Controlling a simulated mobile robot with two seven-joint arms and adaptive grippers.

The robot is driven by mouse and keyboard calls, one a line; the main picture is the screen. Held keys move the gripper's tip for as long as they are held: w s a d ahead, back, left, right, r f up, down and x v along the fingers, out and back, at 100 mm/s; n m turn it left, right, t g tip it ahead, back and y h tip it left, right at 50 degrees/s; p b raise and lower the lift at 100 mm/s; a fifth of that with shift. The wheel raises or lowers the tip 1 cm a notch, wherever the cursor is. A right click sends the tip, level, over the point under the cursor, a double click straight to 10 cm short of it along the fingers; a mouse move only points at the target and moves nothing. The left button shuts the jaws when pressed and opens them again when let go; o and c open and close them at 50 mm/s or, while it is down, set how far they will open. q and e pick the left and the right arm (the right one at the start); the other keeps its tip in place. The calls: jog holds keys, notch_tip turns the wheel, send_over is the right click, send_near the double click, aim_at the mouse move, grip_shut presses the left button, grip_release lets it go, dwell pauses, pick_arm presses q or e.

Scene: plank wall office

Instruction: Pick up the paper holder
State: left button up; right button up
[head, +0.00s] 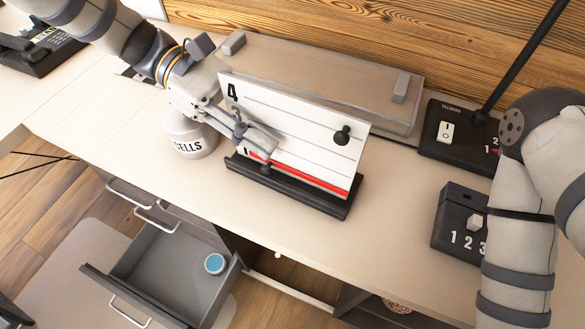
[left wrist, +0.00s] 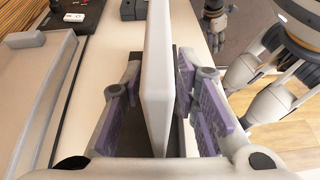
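The paper holder (head: 292,133) stands on the desk as a white lined board with a red stripe, a black knob and a black base (head: 290,186). In the left wrist view its board (left wrist: 158,80) shows nearly edge-on. My left gripper (head: 246,137) is at the board's left part, one finger in front of it and the other hidden behind it. In the left wrist view my left gripper (left wrist: 160,100) is open around the board, with narrow gaps on both sides. Grey parts at the right of that view look like my right arm and hand; their finger state is unclear.
A white pot marked CELLS (head: 190,138) stands just left of the holder. A grey tray (head: 330,72) lies behind it. Black switch boxes (head: 462,222) are to the right. Below the desk, an open drawer (head: 165,275) holds a blue round item (head: 215,263).

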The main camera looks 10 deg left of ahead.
pick_arm(q)
grip_shut()
